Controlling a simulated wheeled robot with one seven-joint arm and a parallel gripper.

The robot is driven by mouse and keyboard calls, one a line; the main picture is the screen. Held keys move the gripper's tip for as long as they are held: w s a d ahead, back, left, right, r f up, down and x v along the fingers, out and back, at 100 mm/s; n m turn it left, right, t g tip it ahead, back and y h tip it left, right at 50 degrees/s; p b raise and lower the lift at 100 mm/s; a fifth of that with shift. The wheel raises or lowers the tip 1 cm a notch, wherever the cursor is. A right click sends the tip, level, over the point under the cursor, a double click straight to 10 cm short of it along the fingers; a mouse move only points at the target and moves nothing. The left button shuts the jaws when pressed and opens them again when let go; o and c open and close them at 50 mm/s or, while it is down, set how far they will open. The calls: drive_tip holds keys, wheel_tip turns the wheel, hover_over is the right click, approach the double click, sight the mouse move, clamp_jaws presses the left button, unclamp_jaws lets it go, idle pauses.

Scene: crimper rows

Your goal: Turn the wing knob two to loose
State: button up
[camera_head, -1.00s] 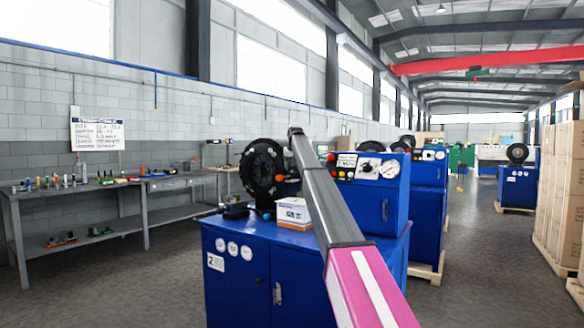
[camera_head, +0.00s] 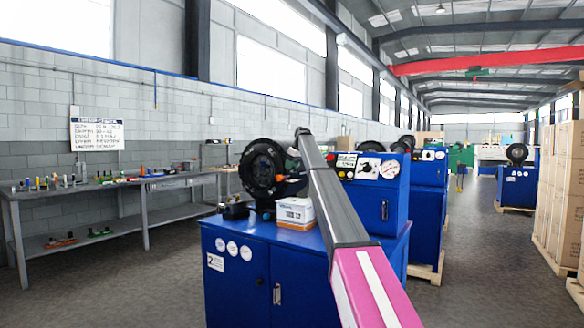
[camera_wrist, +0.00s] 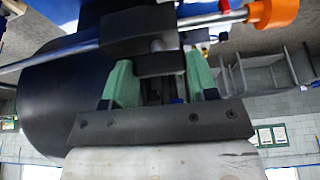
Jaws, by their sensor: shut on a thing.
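The crimper with the black round head (camera_head: 263,168) stands on the blue cabinet marked 2 (camera_head: 237,275). In the wrist view my gripper (camera_wrist: 160,80) has its two green fingers closed on a dark block, which looks like the wing knob (camera_wrist: 158,64). The block sits beside a metal rod (camera_wrist: 205,19) that ends in an orange knob (camera_wrist: 274,13). The black round part of the head (camera_wrist: 60,95) fills the left of that view. In the head view my arm hides most of the gripper and the wing knob.
A white box (camera_head: 295,212) stands on the cabinet top close to the head. A blue control box (camera_head: 378,190) with gauges is to the right of my arm. A grey workbench (camera_head: 110,188) with small tools runs along the left wall. Stacked cartons (camera_head: 560,200) stand at the far right.

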drive_tip(key=shift+n, duration=0.3)
idle(0.4)
drive_tip(key=o, duration=0.9)
drive_tip(key=v, duration=1)
drive_tip(key=shift+d+r, duration=0.15)
drive_tip(key=shift+r, duration=0.25)
